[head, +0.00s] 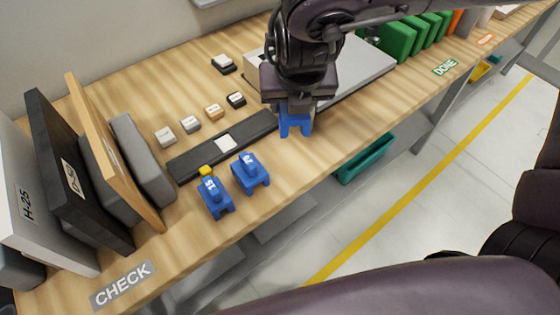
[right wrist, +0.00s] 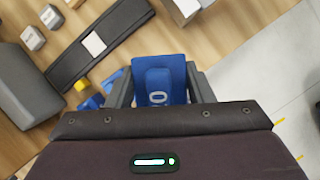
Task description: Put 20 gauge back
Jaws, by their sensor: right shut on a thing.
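My right gripper (head: 297,108) is shut on a blue gauge (head: 295,125) and holds it over the table right of the dark strip. In the right wrist view, the held gauge (right wrist: 172,68) sits between the fingers of my right gripper (right wrist: 160,88); a "0" shows on it, and the rest of the label is hidden. Two more blue gauges stand near the table's front edge: one marked "15" (head: 216,200), and another (head: 251,176) whose label I cannot read surely. My left gripper is not in view.
A dark strip (head: 195,158) with a white label and a yellow block (head: 206,170) lie behind the gauges. Small labelled blocks (head: 191,124) stand farther back. Upright boards (head: 70,175) fill the left, by a CHECK label (head: 122,284). Green pieces (head: 397,40) stand back right.

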